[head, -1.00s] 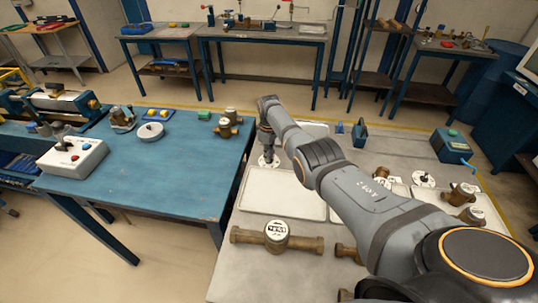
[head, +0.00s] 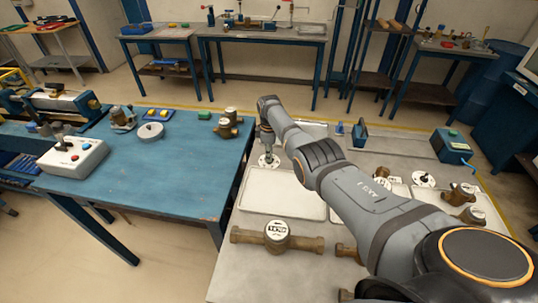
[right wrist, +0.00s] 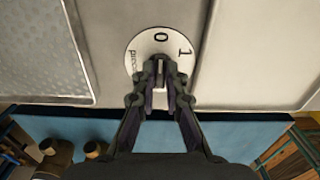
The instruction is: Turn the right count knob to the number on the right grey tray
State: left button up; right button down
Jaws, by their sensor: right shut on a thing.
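My right gripper (head: 267,147) points down at a round white dial (head: 262,161) near the left edge of the grey bench. In the right wrist view its two fingers (right wrist: 160,77) are shut on the pale knob (right wrist: 160,68) at the dial's middle. The dial (right wrist: 139,46) shows a 0 at the top, a 1 at upper right and part of a word at left; the fingers hide its lower part. Another white dial with a dark knob (head: 424,178) stands farther right. No number is readable on the grey tray (head: 285,190). My left gripper is not in view.
A brass meter (head: 278,236) lies in front of the tray. Other brass meters (head: 462,194) stand at right, with a blue box (head: 452,147) behind. A blue table (head: 170,180) with a control box (head: 73,157) is at left. My right arm covers the bench's middle.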

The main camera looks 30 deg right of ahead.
jog(key=c, duration=1.4)
grip_release()
jog(key=shift+r, duration=0.1)
notch_tip(320, 180, up, 12)
